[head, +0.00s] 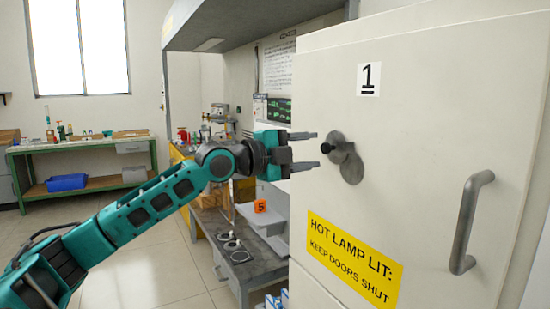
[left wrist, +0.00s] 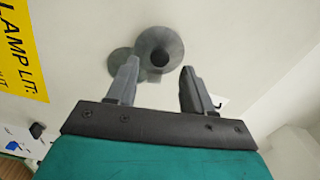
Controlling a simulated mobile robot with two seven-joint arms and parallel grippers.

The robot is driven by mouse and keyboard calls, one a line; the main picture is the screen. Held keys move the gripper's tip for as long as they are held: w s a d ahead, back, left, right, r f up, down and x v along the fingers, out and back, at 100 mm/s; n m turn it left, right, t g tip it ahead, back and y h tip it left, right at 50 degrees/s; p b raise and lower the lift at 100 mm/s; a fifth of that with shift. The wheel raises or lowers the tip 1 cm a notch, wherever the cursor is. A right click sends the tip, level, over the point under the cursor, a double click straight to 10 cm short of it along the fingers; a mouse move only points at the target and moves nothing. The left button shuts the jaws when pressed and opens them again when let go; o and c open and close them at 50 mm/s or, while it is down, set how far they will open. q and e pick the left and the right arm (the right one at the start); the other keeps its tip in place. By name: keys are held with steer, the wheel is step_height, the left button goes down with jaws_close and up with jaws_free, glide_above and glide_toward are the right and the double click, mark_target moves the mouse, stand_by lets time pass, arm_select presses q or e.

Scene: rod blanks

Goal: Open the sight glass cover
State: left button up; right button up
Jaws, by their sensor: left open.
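The sight glass cover (head: 336,146) is a grey round disc with a dark central knob, on a white door marked 1 (head: 430,130). A second grey disc (head: 351,168) shows partly behind it, lower right. In the left wrist view the cover (left wrist: 168,42) lies just past the fingertips, and the other disc (left wrist: 122,62) shows to its left. My left gripper (head: 316,150) is open, its two fingers pointing at the cover from the left. In the left wrist view the open gripper (left wrist: 160,75) has nothing between its fingers. I cannot tell whether a fingertip touches the cover. My right gripper is not in view.
A grey bar handle (head: 470,222) stands out from the door's right side. A yellow sign (head: 354,258) reads "HOT LAMP LIT: KEEP DOORS SHUT". A low bench (head: 240,262) stands behind my left arm. A green table (head: 85,150) with a blue bin (head: 67,182) is far left.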

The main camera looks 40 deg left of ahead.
arm_select(q)
steer(key=b+v, duration=0.9)
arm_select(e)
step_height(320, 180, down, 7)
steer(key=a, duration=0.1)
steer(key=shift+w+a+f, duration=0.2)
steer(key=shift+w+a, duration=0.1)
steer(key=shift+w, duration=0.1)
arm_select(q)
steer(key=shift+s, duration=0.1)
